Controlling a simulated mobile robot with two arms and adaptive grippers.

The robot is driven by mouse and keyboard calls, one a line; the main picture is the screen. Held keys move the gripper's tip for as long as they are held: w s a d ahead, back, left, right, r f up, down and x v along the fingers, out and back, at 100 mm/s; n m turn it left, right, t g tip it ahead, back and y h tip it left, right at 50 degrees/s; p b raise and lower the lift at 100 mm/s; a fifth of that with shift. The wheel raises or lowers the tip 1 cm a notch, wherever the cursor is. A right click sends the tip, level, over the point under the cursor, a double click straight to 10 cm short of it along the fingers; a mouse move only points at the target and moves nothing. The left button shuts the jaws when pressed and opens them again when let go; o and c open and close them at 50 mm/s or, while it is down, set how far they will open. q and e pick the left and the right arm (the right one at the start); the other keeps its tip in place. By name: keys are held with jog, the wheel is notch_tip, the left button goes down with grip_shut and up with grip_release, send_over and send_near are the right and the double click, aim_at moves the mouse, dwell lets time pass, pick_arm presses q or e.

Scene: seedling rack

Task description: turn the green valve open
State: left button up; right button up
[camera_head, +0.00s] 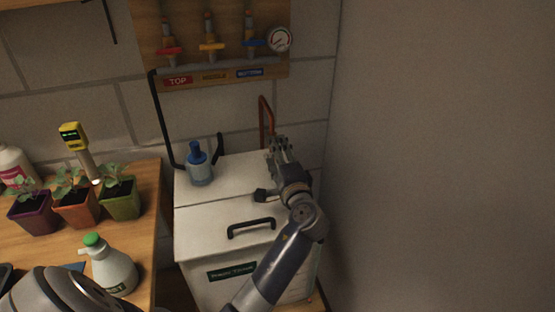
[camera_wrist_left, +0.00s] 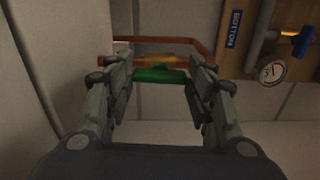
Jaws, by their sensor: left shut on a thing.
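The green valve handle (camera_wrist_left: 160,76) shows in the left wrist view, in front of a brass valve body (camera_wrist_left: 158,60) on a copper pipe (camera_wrist_left: 190,41). The handle lies roughly parallel to the short pipe run behind it. My left gripper (camera_wrist_left: 160,88) has one finger at each end of the handle and is shut on it. In the head view my left gripper (camera_head: 278,146) is over the back right of the white tank, beside the copper pipe (camera_head: 265,112). There the gripper hides the green handle. My right gripper is not in view.
The white tank (camera_head: 200,245) has a black lid handle (camera_head: 252,228) and a blue-capped pump (camera_head: 200,170). A wall board (camera_head: 222,90) carries red, yellow and blue valves and a gauge (camera_head: 279,39). Potted seedlings and a spray bottle (camera_head: 112,268) stand on the left bench.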

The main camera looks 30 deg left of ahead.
pick_arm(q)
jog(key=shift+r+n, duration=0.1)
jog(key=shift+n, duration=0.3)
jog(key=o, duration=1.1)
jog(key=shift+c, duration=0.2)
jog(key=v, duration=1.2)
